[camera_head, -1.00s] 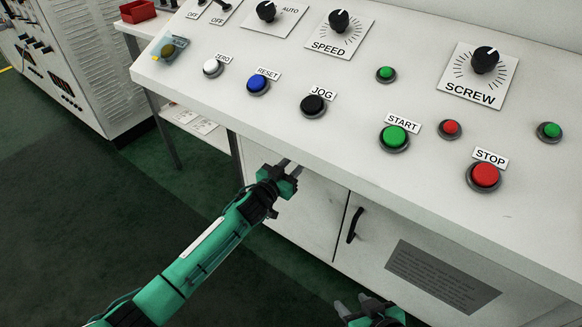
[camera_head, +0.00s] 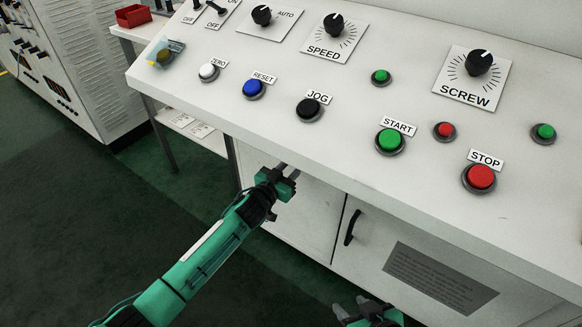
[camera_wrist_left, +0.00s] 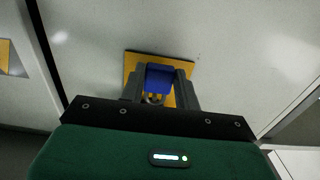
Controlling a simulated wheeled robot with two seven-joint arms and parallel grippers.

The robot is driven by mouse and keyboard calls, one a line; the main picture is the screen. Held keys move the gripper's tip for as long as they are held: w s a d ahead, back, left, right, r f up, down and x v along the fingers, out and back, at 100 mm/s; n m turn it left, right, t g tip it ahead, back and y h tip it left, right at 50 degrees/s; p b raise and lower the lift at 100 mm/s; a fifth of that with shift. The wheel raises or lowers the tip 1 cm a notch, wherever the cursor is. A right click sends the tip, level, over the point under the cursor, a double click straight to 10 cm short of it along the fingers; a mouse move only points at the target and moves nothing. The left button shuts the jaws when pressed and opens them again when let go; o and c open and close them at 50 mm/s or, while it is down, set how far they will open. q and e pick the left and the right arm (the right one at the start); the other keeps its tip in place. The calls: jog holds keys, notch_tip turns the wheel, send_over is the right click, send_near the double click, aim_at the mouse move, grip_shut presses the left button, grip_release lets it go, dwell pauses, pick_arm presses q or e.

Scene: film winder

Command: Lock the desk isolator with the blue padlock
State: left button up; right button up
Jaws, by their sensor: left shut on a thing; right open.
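The blue padlock (camera_wrist_left: 158,78) is between the two fingers of my left gripper (camera_wrist_left: 160,88) in the left wrist view; they are shut on it. Just beyond it is a yellow plate (camera_wrist_left: 130,64) on a pale panel, likely the isolator's. Fingers and padlock cover the plate's middle, so I cannot tell whether the shackle is in anything. In the head view my left gripper (camera_head: 282,175) is at the cabinet front below the desk edge, and the padlock is hidden. My right gripper (camera_head: 363,308) is open and empty at the bottom, in front of the cabinet.
The desk top (camera_head: 440,205) with several buttons and dials overhangs the cabinet front. A black door handle (camera_head: 352,227) lies to the right of my left gripper. A red bin (camera_head: 133,16) is on a side table. Another yellow plate (camera_wrist_left: 10,58) shows at the wrist view's left.

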dwell(0.4)
pick_arm(q)
jog(key=shift+w+d, duration=0.1)
jog(key=shift+x, duration=0.75)
jog(key=shift+f, duration=0.25)
dwell(0.3)
jog(key=o, duration=1.1)
